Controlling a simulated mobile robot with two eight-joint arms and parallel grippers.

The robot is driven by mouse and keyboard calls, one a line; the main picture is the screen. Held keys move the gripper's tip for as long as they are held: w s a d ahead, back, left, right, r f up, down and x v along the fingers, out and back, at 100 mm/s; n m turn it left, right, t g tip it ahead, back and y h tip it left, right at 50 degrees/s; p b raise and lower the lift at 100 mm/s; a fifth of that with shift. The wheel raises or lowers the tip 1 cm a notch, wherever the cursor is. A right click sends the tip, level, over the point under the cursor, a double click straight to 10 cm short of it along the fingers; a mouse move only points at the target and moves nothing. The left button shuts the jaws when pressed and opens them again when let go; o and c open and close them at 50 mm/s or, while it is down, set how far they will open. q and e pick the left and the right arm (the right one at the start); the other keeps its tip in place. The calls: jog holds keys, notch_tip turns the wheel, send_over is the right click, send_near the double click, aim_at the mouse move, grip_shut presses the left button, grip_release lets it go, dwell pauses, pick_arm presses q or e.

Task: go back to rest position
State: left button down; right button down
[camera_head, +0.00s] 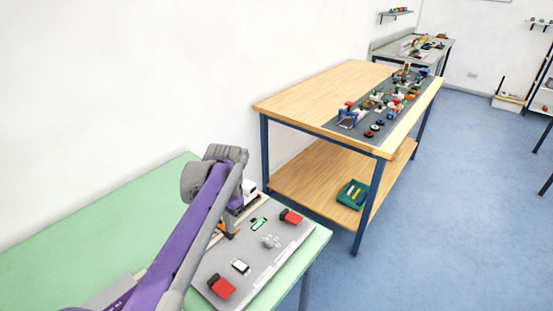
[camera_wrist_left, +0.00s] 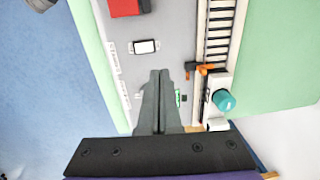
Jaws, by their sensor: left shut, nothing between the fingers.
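My left arm (camera_head: 195,235), purple and grey, reaches in over the green table from the bottom left. Its wrist hangs above the grey board on that table. My left gripper (camera_wrist_left: 159,78) shows in the left wrist view with its two dark fingers together and nothing between them. The fingers point over the grey board (camera_wrist_left: 178,40), but I cannot tell their height above it. In the head view the fingers are mostly hidden by the wrist. My right gripper is in neither view.
The green table (camera_head: 90,230) runs along the white wall. Its grey board (camera_head: 262,262) carries red blocks (camera_head: 221,287) and small parts. In the wrist view a teal knob (camera_wrist_left: 224,99) stands by the fingers. A wooden workbench (camera_head: 330,92) stands beyond; blue floor (camera_head: 470,200) is open at right.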

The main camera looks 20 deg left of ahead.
pick_arm(q)
jog(key=s+d+f+n+t+p, duration=0.1)
jog(key=s+d+f, duration=0.1)
jog(key=s, duration=0.5)
jog(key=s+d+f+n+t+p, duration=0.1)
jog(key=s+d+n+t, duration=0.1)
jog(key=s+d, duration=0.2)
jog(key=s+d+f+n+t+h, duration=0.1)
jog(key=s+d, duration=0.3)
jog(key=s, duration=0.7)
jog(key=shift+f+t+p, duration=0.4)
jog(key=shift+f+t, duration=0.1)
jog(key=shift+f, duration=0.3)
